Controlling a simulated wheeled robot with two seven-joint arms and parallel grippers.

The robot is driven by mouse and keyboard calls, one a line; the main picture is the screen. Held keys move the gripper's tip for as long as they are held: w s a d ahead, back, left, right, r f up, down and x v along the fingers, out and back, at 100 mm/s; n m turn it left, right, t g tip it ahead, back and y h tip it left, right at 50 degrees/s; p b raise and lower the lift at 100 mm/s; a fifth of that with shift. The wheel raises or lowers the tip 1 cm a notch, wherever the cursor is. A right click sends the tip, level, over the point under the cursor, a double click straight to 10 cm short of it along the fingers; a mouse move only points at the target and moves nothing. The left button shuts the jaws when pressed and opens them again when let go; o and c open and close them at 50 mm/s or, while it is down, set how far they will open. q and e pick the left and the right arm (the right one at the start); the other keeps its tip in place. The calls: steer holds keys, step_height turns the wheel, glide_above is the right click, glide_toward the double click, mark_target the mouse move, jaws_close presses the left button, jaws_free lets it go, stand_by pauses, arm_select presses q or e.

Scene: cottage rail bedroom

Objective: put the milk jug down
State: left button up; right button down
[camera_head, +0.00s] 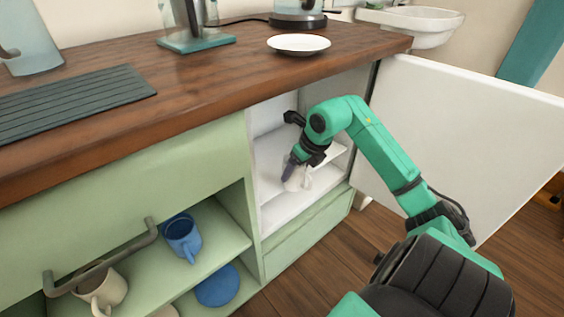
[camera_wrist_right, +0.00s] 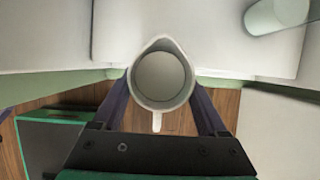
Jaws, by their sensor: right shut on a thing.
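The milk jug (camera_head: 298,179) is small and white, inside the white-lined open compartment (camera_head: 308,197) at the right end of the counter. My right gripper (camera_head: 291,166) reaches in and is shut on the jug. In the right wrist view the jug (camera_wrist_right: 160,78) is seen from above between the two fingers of my right gripper (camera_wrist_right: 161,92), with its spout away from the wrist and its handle toward it. It looks upright and empty, with a pale inside. I cannot tell whether its base touches the compartment floor. My left gripper is not in view.
The white door (camera_head: 462,128) stands open to the right. A pale cylinder (camera_wrist_right: 277,14) shows at the wrist view's top right. A plate (camera_head: 298,44) lies on the wooden counter (camera_head: 225,80). A blue mug (camera_head: 182,238) stands on the green shelf at left.

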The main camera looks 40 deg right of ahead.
steer(key=w, duration=0.5)
steer(key=shift+w, duration=0.4)
steer(key=shift+w+f, duration=0.1)
steer(key=shift+f, duration=0.65)
steer(key=shift+b, duration=0.3)
steer(key=shift+f, duration=0.15)
jaws_free()
